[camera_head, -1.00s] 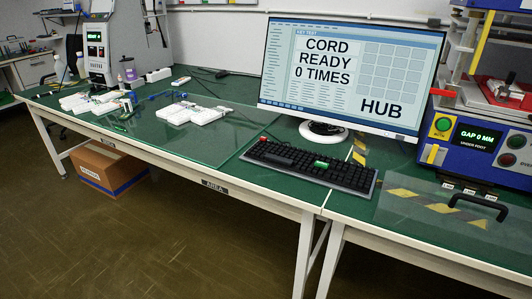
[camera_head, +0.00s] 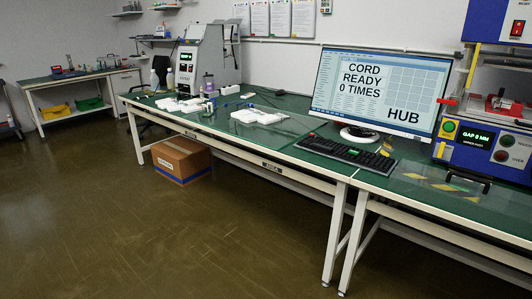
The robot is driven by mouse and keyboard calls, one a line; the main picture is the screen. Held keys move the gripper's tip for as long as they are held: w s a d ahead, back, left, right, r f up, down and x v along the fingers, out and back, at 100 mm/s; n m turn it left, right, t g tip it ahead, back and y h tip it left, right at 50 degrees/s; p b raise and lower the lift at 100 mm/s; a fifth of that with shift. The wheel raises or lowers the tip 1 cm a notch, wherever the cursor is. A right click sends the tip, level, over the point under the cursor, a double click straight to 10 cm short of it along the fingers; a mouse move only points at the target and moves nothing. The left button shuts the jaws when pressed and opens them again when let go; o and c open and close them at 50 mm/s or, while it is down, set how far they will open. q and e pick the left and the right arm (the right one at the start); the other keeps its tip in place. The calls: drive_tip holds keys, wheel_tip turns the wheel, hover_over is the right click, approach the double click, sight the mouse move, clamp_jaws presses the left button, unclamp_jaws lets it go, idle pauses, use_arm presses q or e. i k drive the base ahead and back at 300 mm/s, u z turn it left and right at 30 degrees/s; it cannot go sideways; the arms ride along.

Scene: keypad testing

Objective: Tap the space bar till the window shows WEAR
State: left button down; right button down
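The monitor (camera_head: 374,125) stands on the green table, right of the middle of the head view. Its window reads CORD, READY, 0 TIMES, with HUB at the lower right. The black keyboard (camera_head: 340,155) lies on the table in front of the monitor, near the front edge. Neither of my grippers is in the picture.
The green table (camera_head: 270,137) has a white front rail and legs. White parts (camera_head: 258,117) lie left of the keyboard. A blue press machine (camera_head: 485,145) showing GAP 0 MM stands at the right. A cardboard box (camera_head: 181,160) sits under the table. Open floor lies in front.

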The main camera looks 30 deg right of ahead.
sight(321, 147)
drive_tip(key=u, duration=0.05)
drive_tip(key=i, duration=0.5)
drive_tip(key=z, duration=0.65)
drive_tip(key=i, duration=1.55)
drive_tip(key=z, duration=1.35)
